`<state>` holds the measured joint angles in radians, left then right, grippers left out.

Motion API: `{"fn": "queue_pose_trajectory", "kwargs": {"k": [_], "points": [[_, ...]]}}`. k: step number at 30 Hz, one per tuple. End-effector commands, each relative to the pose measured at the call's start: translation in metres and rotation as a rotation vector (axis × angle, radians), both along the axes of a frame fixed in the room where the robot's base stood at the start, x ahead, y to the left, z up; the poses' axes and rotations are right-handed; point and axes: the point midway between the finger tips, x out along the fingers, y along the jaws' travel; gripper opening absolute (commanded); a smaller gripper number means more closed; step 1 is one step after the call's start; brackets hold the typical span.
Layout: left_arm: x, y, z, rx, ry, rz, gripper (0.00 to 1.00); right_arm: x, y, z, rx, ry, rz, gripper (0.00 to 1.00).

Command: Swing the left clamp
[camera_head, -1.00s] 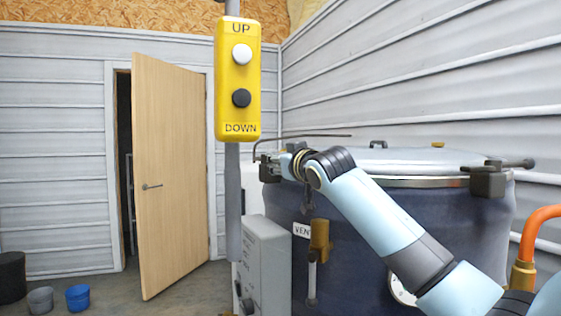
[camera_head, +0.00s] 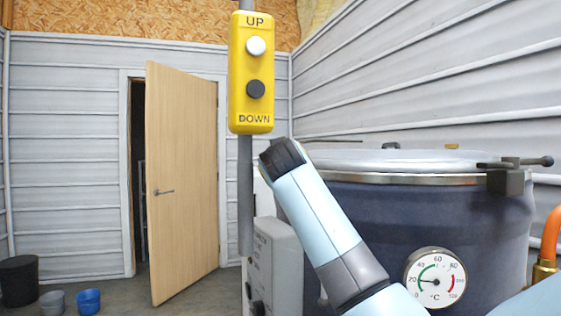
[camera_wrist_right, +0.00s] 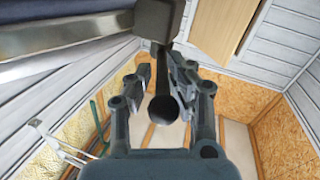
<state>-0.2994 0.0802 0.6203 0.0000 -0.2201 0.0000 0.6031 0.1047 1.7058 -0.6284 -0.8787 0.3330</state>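The left clamp (camera_wrist_right: 158,18) shows in the right wrist view as a dark block at the vessel's rim. Its handle points toward the camera and ends in a round dark knob (camera_wrist_right: 163,108). My right gripper (camera_wrist_right: 164,85) is open, with one finger on each side of the handle; I cannot tell whether either finger touches it. In the head view my right arm hides this clamp and the gripper. The dark blue vessel (camera_head: 410,215) has a pale lid (camera_head: 400,160). The right clamp (camera_head: 508,179) sits on its rim, handle pointing right. My left gripper is not in view.
A yellow UP/DOWN control box (camera_head: 251,75) hangs on a grey post close to my right arm. A grey cabinet (camera_head: 275,265) stands below it. A temperature gauge (camera_head: 435,280) is on the vessel. A door (camera_head: 183,180) stands ajar behind; buckets (camera_head: 88,300) are on the floor.

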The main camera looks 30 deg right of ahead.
Motion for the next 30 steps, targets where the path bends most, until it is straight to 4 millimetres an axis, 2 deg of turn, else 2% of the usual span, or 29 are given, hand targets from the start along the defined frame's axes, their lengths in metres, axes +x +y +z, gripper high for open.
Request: {"fn": "queue_pose_trajectory", "kwargs": {"k": [2,14,17,24,30], "points": [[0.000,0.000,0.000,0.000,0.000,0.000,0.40,0.000,0.001,-0.004,0.005,0.006,0.003,0.36],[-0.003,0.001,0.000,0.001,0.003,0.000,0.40,-0.004,0.004,-0.002,0.004,0.002,0.003,0.36],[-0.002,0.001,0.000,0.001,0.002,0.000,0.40,-0.015,0.011,-0.003,0.004,0.001,0.005,0.36],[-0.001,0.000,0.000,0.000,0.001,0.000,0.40,-0.061,0.039,-0.003,0.008,0.002,0.005,0.36],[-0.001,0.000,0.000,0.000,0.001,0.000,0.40,-0.091,0.057,-0.003,0.008,0.004,0.006,0.36]]}}
